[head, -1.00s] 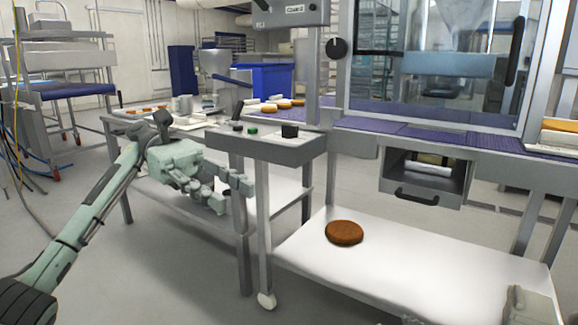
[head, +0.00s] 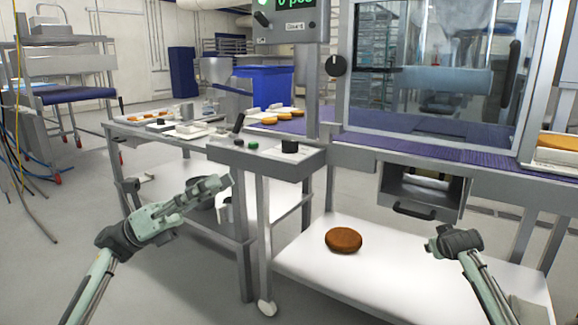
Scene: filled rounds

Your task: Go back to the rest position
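My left gripper (head: 217,185) is in front of the left table, at the height of its lower shelf. I see its fingers nearly edge-on, so how far apart they are is unclear. No object shows in it. My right arm (head: 462,255) comes in from the lower right, over the white lower shelf. Its end (head: 437,243) points away from me, and its fingers cannot be made out. The brown round (head: 343,240) lies flat on the white shelf, well apart from both arms.
The left table (head: 160,133) carries trays and orange rounds. A control box (head: 267,155) with buttons juts out at the middle. An open drawer (head: 420,190) hangs under the purple belt (head: 420,143). The glass-fronted machine stands behind. Grey floor in front is free.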

